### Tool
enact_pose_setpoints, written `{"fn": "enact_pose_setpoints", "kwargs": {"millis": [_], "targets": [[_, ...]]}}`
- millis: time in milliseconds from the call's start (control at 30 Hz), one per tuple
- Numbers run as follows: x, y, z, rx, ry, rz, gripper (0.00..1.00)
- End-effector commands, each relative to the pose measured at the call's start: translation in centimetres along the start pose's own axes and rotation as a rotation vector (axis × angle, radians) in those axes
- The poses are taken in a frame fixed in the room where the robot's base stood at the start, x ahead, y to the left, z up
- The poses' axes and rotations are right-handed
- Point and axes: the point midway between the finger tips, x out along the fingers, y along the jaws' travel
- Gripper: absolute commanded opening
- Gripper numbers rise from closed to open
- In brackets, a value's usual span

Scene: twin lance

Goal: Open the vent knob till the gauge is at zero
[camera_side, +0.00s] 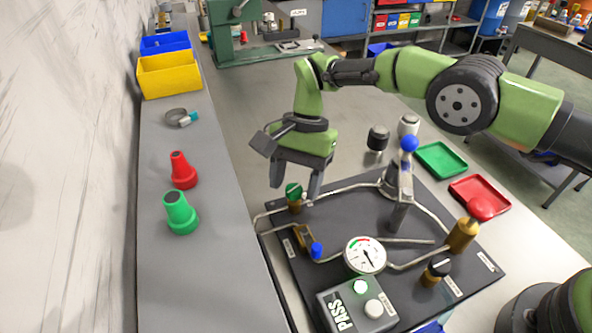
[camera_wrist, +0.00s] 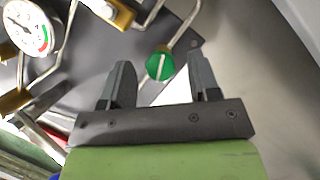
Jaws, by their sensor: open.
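The green knob (camera_side: 293,191) with a white line sits on a brass valve at the left of the dark panel (camera_side: 335,212). It also shows in the wrist view (camera_wrist: 159,66). My gripper (camera_side: 294,189) is open, fingers pointing down. In the wrist view, the knob lies between the spread fingertips (camera_wrist: 160,64), with a gap on each side. I cannot tell the exact height of the fingertips over it. A black knob (camera_side: 439,266) with a white line sits at the panel's front right. The round gauge (camera_side: 365,256) has a dark needle; its reading is too small to tell. Panel labels are unreadable.
Green (camera_side: 441,160) and red (camera_side: 480,194) trays lie behind.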

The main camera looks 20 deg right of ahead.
Motion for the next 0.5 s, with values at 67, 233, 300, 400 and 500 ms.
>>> {"fn": "enact_pose_setpoints", "kwargs": {"millis": [67,233,300,400,500], "targets": [[-0.6,0.0,0.0,0.0,0.001,-0.002,0.56],[-3.4,-0.1,0.0,0.001,0.003,-0.007,0.56],[-5.1,-0.1,0.8,-0.002,0.002,-0.007,0.56],[-7.2,-0.1,1.7,-0.002,0.003,-0.007,0.56],[-8.0,-0.1,2.1,-0.003,0.002,-0.003,0.56]]}}
